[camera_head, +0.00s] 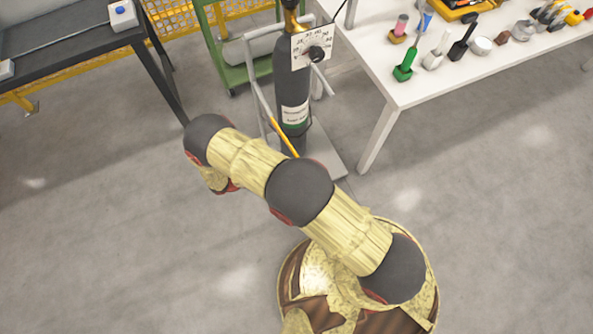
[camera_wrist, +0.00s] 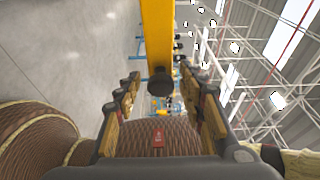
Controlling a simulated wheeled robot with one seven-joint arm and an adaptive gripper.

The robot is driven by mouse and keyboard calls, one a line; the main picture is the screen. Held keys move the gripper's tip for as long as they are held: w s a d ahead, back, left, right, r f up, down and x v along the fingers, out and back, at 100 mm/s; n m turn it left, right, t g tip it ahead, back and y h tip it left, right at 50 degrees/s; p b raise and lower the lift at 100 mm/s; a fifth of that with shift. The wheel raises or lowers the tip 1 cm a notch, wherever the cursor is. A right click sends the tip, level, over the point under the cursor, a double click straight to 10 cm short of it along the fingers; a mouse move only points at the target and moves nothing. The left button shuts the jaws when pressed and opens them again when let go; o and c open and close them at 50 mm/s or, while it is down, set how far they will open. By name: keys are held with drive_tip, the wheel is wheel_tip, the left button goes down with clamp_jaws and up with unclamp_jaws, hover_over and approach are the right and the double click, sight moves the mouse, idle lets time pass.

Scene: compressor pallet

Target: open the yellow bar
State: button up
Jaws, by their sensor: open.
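The yellow bar (camera_head: 285,142) shows in the head view as a slim slanted bar low beside the dark gas cylinder, partly hidden by my arm. In the wrist view the yellow bar (camera_wrist: 157,38) comes down from the top edge and ends in a dark round tip. My gripper (camera_wrist: 160,84) is open in the wrist view, with a finger on either side of that tip. I see no finger closed on the bar, and I cannot tell how deep it lies between them. In the head view my arm hides the fingers.
The dark cylinder (camera_head: 293,85) stands on a grey trolley (camera_head: 325,163) with a gauge plate (camera_head: 311,46). A white table (camera_head: 415,92) with several small tools is at right. A dark table (camera_head: 62,38) is at left, a green cart (camera_head: 235,75) behind. The near floor is clear.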

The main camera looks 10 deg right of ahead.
drive_tip(key=a, duration=1.2)
drive_tip(key=shift+w, duration=0.35)
